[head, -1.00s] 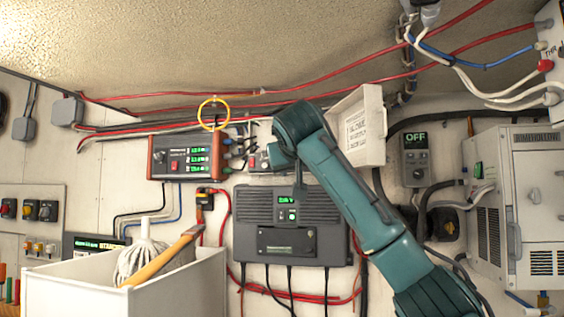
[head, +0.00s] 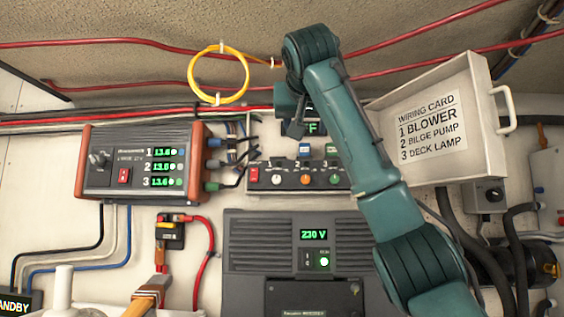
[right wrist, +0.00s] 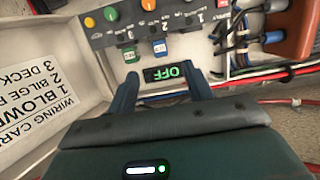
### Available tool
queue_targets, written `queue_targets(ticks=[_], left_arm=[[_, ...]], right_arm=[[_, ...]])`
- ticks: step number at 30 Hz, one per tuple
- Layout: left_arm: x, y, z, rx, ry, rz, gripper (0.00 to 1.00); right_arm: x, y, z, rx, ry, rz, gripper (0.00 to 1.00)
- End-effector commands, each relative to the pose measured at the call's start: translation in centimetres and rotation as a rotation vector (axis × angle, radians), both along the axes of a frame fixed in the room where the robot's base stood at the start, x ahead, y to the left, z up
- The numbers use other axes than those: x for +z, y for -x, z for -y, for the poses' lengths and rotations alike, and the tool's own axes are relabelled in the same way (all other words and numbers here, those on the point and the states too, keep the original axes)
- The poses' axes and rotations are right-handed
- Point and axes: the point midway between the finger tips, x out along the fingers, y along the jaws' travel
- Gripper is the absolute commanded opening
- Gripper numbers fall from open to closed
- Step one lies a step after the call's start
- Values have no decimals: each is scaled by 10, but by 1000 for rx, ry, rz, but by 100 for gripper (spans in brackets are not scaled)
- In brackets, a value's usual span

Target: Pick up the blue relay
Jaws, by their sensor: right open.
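The blue relay (head: 304,149) sits upright in the row above the number 2 on the switch panel (head: 262,151). It also shows in the right wrist view (right wrist: 159,48), just beyond my fingertips. A green relay (right wrist: 129,56) sits beside it, above the number 3; my arm partly hides that one in the head view. My right gripper (right wrist: 160,78) is open and empty, its fingers apart in front of the panel's OFF display (right wrist: 166,72). In the head view my right gripper (head: 296,122) is just above the blue relay.
The panel's open cover with the wiring card (head: 432,125) hangs to the right. A meter box (head: 137,160) with cables is on the left. A yellow cable loop (head: 218,75) hangs above. A 230 V unit (head: 300,260) is below. Red cables run along the top.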

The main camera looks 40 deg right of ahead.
Motion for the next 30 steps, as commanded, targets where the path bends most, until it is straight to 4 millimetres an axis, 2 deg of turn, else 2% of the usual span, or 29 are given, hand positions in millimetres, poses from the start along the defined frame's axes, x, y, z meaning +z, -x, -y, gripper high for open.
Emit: queue_targets(ticks=[5,15,20,23,26,30], left_arm=[[2,2,0,0,-1,-7,36],[2,11,-9,21,-18,-55,36],[2,9,-11,35,-17,-60,36],[10,8,-11,37,-16,-59,36],[17,8,-12,42,-22,-68,36],[14,9,-14,37,-34,-84,36]], right_arm=[[0,-7,8,-3,-2,-1,51],[-11,-51,45,-3,-1,-2,51],[-14,-60,52,-1,-2,0,51],[-12,-67,58,-3,-2,-1,51],[-10,-78,69,-3,-2,-1,51],[-16,-93,81,-2,-1,-2,51]])
